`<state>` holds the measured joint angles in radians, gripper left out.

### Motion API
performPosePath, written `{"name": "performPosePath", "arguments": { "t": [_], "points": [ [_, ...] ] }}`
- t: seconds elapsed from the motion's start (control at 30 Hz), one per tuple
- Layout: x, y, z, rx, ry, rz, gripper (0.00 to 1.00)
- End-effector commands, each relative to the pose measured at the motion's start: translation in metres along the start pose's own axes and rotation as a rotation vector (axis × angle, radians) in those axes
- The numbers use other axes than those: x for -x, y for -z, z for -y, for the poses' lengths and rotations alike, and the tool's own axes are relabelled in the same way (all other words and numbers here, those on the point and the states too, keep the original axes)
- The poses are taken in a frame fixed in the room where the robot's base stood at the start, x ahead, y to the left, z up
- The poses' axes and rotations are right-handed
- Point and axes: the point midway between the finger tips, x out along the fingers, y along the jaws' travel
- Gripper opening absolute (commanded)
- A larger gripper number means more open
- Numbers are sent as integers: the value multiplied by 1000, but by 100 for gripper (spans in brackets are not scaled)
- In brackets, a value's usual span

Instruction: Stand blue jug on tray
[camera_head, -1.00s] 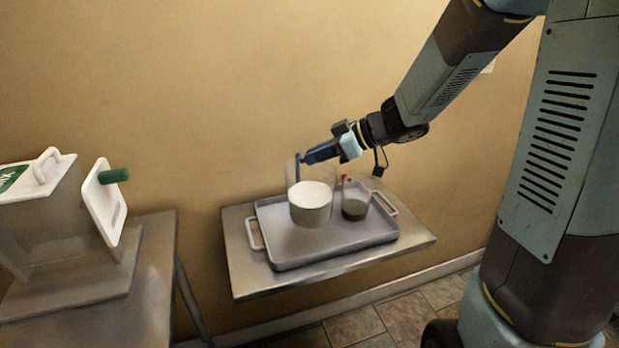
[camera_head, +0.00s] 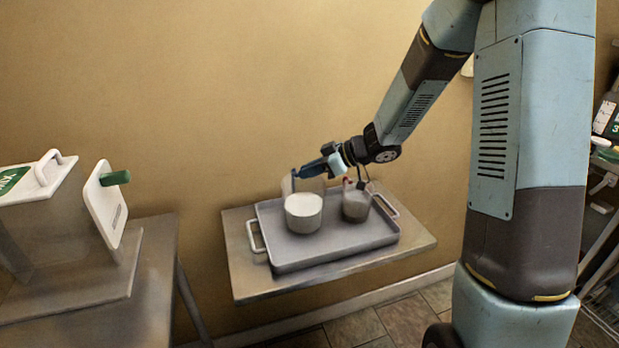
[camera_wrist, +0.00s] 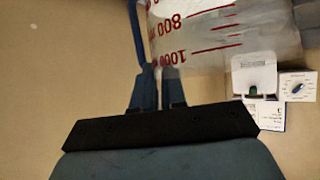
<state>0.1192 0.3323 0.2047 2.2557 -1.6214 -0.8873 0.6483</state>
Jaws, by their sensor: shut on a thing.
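The blue jug (camera_head: 303,213) is clear, with a blue handle and white contents. It stands upright over the left part of the grey tray (camera_head: 290,264); whether its base touches the tray I cannot tell. My gripper (camera_head: 304,172) is shut on the blue handle near the jug's top. In the wrist view, the fingers (camera_wrist: 158,88) close beside the blue handle (camera_wrist: 138,42), and the jug's wall (camera_wrist: 205,40) shows red volume marks. Part of the handle is hidden by the fingers.
A second jug with a red handle and greyish contents (camera_head: 356,206) stands on the tray, to the right. The tray's front is clear.

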Motion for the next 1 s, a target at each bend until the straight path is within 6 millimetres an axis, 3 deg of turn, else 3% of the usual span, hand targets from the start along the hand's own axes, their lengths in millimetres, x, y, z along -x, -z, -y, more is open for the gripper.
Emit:
{"name": "performPosePath", "arguments": {
  "t": [0.2, 0.43, 0.47, 0.7, 1.0],
  "points": [
    [-10, -18, 0, -1, 0, 0, 0],
    [-10, -19, 1, -1, -1, 1, 0],
    [-10, -20, 1, -1, 0, 2, 14],
    [-10, -19, 0, -1, -1, 1, 37],
    [-7, -19, 0, -1, -2, 1, 37]
  ]
}}
